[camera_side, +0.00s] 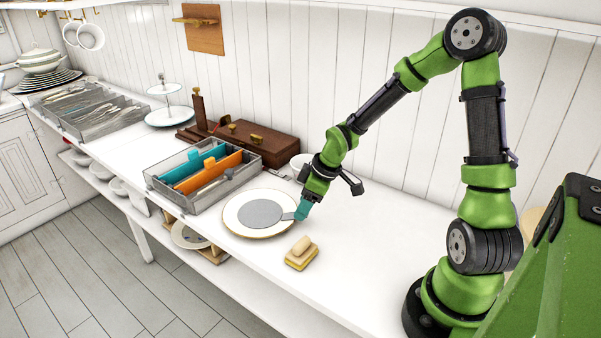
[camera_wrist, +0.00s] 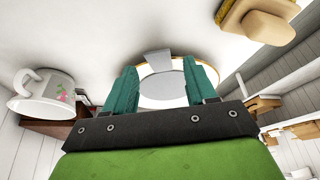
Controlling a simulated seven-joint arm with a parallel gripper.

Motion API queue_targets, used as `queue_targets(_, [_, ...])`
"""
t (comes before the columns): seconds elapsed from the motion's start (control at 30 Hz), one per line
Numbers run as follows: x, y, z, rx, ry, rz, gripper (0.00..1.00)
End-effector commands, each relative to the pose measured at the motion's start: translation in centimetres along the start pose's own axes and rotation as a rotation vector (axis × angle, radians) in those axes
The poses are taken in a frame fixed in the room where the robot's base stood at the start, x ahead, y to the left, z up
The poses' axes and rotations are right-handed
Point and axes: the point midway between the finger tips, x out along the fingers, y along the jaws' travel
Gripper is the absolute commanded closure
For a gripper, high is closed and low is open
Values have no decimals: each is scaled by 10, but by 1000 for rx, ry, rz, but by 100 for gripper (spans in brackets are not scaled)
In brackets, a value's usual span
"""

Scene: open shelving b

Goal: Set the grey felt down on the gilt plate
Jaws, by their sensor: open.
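The gilt plate (camera_side: 233,220) is a white plate with a thin gold rim, lying flat on the white counter. The grey felt (camera_side: 261,213) is a flat grey disc with a short tab (camera_side: 288,216) on its right. The disc lies on the plate, inside the rim, and the tab reaches toward the plate's right edge. My gripper (camera_side: 302,211) is low at that edge, with its teal fingertips by the tab. In the wrist view my gripper (camera_wrist: 163,66) has its fingers spread and apart, with the felt (camera_wrist: 161,86) and the plate (camera_wrist: 178,101) showing between them.
A yellow sponge with a wooden handle (camera_side: 301,252) lies in front of the plate. A grey tray (camera_side: 205,205) with teal and orange dividers stands left. A dark wooden box (camera_side: 263,142) is behind. A white mug (camera_wrist: 42,97) is near my gripper. Counter right of the sponge is clear.

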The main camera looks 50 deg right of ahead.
Motion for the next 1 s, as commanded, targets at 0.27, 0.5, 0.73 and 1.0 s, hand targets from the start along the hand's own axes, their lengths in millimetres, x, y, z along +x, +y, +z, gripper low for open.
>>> queue_targets(0.27, [-53,2,0,4,1,8,44])
queue_targets(0.5, [-82,1,0,1,0,5,44])
queue_targets(0.73, [-98,-2,-1,5,-4,8,44])
queue_targets(1.0, [-140,-57,-7,195,-8,130,44])
